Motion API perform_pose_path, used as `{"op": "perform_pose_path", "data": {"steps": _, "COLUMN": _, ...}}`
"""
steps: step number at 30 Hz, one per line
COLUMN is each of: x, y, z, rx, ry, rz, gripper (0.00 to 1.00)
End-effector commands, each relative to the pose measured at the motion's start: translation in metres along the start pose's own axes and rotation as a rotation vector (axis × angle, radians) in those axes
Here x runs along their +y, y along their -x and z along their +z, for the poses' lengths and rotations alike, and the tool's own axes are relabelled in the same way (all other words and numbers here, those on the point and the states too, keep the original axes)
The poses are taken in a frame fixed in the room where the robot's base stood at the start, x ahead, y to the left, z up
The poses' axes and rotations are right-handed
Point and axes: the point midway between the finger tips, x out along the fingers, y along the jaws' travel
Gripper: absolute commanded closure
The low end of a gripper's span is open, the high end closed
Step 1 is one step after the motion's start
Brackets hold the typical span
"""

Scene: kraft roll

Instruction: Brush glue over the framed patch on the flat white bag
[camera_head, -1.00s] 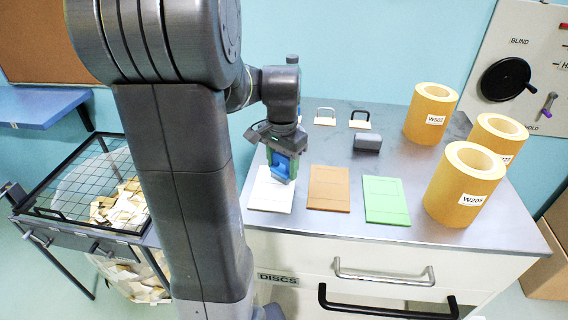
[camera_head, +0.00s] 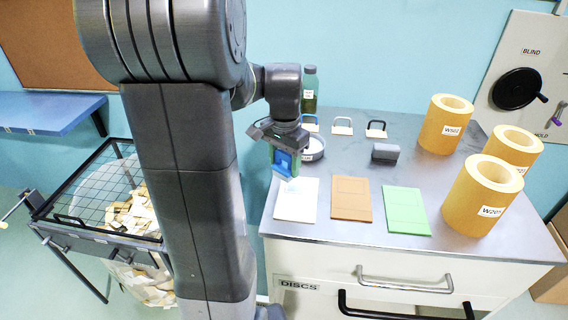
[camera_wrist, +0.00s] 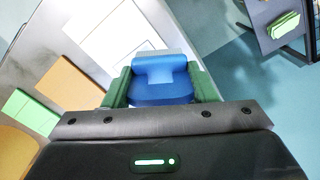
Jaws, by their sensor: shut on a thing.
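The flat white bag (camera_head: 297,208) lies on the grey worktop, left of the brown and green bags; it also shows in the wrist view (camera_wrist: 88,22), with thin frame lines on it. My gripper (camera_head: 284,157) is shut on a blue brush (camera_head: 283,163), near the bag's far left edge. In the wrist view, my gripper (camera_wrist: 160,84) has green fingers on both sides of the brush (camera_wrist: 160,92), whose pale bristle strip points toward the bag. I cannot tell whether the bristles touch it. The brush hides part of the bag there.
The brown bag (camera_head: 351,198) and green bag (camera_head: 405,210) lie to the right. Several kraft rolls (camera_head: 480,195) stand farther right. A round pot (camera_head: 313,148) and green bottle (camera_head: 310,90) are behind my gripper. A wire bin (camera_head: 85,205) stands left.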

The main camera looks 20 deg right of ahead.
Motion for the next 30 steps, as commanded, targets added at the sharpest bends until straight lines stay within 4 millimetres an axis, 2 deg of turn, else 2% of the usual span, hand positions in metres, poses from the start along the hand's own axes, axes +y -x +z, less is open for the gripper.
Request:
{"op": "perform_pose_path", "data": {"steps": 1, "x": 0.000, "y": 0.009, "z": 0.000, "rx": 0.000, "ry": 0.001, "rz": 0.000, "gripper": 0.69}}
{"op": "perform_pose_path", "data": {"steps": 13, "x": 0.000, "y": 0.043, "z": -0.001, "rx": 0.001, "ry": 0.007, "rz": 0.000, "gripper": 0.69}}
{"op": "perform_pose_path", "data": {"steps": 30, "x": 0.000, "y": 0.044, "z": -0.001, "rx": 0.001, "ry": 0.009, "rz": 0.000, "gripper": 0.69}}
